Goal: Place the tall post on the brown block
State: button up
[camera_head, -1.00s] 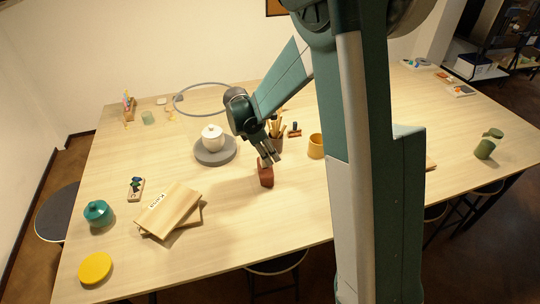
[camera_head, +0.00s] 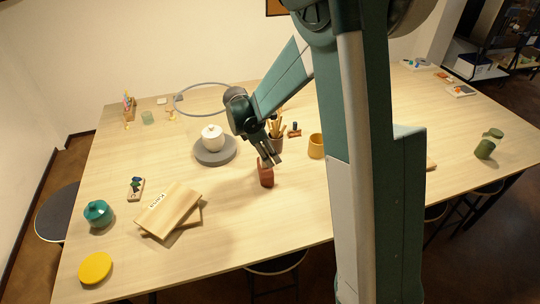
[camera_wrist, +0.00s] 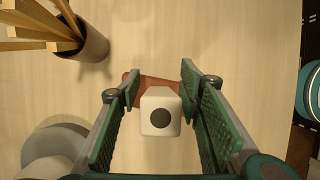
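The tall post (camera_wrist: 161,111) is white with a dark round spot on its end, seen end-on in the wrist view between my fingers. The brown block (camera_head: 266,178) is reddish brown and sits on the table. In the wrist view the block (camera_wrist: 150,81) shows behind the post, partly hidden by it. My gripper (camera_head: 268,161) is just above the block. In the wrist view my gripper (camera_wrist: 161,100) is open, with a gap on each side of the post. The post appears upright over the block; its foot is hidden, so contact is not directly visible.
A white jar (camera_head: 212,138) on a grey disc (camera_head: 215,156) is at the left. Stacked boards (camera_head: 169,210) lie front left. The table in front is clear.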

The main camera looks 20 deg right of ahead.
jog(key=v, duration=1.2)
dwell(0.5)
jog(key=s+d+r+m+t+y, duration=0.25)
jog(key=s+r+m, duration=0.55)
jog(key=s, duration=0.7)
jog(key=s+m+t+y, duration=0.2)
jog(key=s+m+t, duration=0.2)
jog(key=s+m, duration=0.6)
jog(key=shift+s+a+r+t, duration=0.25)
jog(key=shift+s+a+t, duration=0.1)
jog(key=shift+s, duration=3.25)
